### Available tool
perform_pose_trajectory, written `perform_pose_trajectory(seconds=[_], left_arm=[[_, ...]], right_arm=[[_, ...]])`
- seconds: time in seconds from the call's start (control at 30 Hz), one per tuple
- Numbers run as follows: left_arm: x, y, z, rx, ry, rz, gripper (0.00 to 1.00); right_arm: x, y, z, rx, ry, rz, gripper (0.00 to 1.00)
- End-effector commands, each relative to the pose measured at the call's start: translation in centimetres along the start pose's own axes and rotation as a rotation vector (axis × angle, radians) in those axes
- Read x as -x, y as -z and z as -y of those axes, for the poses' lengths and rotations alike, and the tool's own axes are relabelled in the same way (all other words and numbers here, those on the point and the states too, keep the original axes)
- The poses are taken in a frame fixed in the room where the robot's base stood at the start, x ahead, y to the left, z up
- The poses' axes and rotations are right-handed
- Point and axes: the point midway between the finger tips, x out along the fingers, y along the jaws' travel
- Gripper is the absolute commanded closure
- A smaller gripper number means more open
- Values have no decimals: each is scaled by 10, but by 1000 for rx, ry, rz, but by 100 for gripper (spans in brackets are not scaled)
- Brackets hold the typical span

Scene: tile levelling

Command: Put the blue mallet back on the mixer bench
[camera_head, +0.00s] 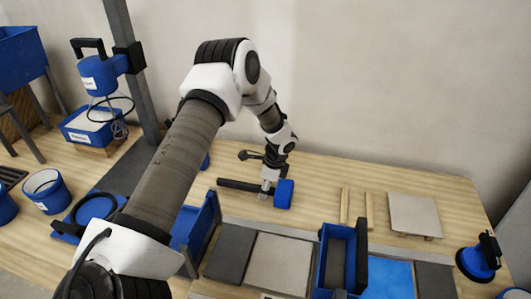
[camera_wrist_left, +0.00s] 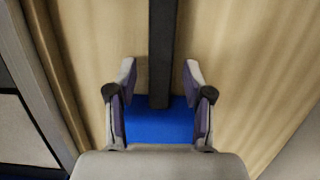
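The blue mallet lies on the wooden bench top (camera_head: 330,171), with its blue head (camera_head: 284,193) to the right and its dark handle (camera_head: 236,185) pointing left. My left gripper (camera_head: 268,186) reaches down over the mallet beside the head. In the left wrist view its two fingers (camera_wrist_left: 160,78) stand apart. The dark handle (camera_wrist_left: 163,40) runs between the fingertips with a gap on each side, and the blue head (camera_wrist_left: 160,125) shows between the fingers nearer the palm. I cannot tell whether the fingers touch the head. My right gripper is not in view.
A blue tray (camera_head: 336,255), grey tiles (camera_head: 279,263) and a blue tile (camera_head: 390,280) are in front. Two wooden strips (camera_head: 344,205) and a loose tile (camera_head: 414,214) lie to the right. A blue suction cup (camera_head: 475,262) stands far right. A mixer (camera_head: 100,75) and buckets are at left.

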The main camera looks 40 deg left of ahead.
Motion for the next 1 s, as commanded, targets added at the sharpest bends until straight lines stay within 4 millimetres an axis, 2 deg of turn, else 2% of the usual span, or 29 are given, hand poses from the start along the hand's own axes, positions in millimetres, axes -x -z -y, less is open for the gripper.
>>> perform_pose_trajectory(seconds=[0.23,0.33,0.47,0.6,0.73,0.83,1.0], left_arm=[[0,0,0,0,-1,0,48],[9,0,0,0,2,-1,48],[35,0,1,1,4,-2,48],[73,0,1,0,5,-2,48],[102,0,1,0,3,-1,48],[115,0,0,1,1,-1,48],[120,0,0,0,-1,0,48]], right_arm=[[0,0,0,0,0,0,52],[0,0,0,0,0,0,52],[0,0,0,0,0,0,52],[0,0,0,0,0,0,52],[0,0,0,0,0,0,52],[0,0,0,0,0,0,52],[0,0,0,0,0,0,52]])
